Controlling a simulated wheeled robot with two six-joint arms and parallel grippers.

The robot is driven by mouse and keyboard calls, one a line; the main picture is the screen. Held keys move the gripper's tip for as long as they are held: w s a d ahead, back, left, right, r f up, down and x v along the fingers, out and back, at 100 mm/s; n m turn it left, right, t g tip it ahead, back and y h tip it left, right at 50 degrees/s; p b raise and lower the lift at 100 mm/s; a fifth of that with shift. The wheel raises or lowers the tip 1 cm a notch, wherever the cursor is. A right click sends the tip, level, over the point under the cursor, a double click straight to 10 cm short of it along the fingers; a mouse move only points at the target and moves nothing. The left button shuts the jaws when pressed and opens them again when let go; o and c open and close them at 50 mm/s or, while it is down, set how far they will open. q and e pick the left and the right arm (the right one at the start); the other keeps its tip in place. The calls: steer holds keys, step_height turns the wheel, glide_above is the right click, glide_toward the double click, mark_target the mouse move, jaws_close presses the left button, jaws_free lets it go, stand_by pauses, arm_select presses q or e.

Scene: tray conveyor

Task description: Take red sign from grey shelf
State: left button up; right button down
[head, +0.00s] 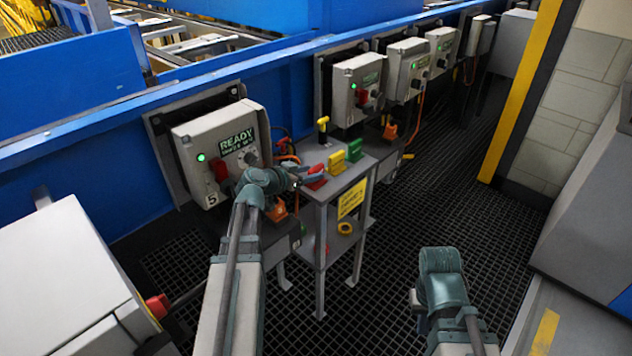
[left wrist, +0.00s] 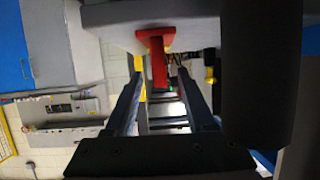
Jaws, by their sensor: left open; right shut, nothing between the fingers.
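The red sign (head: 316,180) stands at the near left end of the grey shelf (head: 345,172), beside a green and a yellow sign. My left gripper (head: 308,175) is open at the red sign, with its fingers close to it at the shelf edge. In the left wrist view the red sign (left wrist: 158,62) has a wide base and a narrower upright part, which shows between the two open fingers (left wrist: 160,88). I cannot tell whether the fingers touch it. My right gripper (head: 416,299) is shut and empty, mostly hidden by its wrist, low over the floor.
A green sign (head: 337,162), a yellow sign (head: 354,150) and a yellow-black upright item (head: 323,130) stand on the shelf. A control box (head: 218,150) with a READY display is left of the shelf. The grated floor (head: 400,225) right of the shelf is clear.

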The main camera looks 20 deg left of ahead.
mark_target(311, 170)
arm_select(q)
steer(key=shift+w+d+f, duration=0.1)
steer(key=shift+w+f, duration=0.15)
steer(key=shift+w, duration=0.2)
jaws_close()
steer(key=shift+r, duration=0.2)
step_height(311, 170, up, 10)
steer(key=p, duration=1)
steer(key=shift+f, duration=0.1)
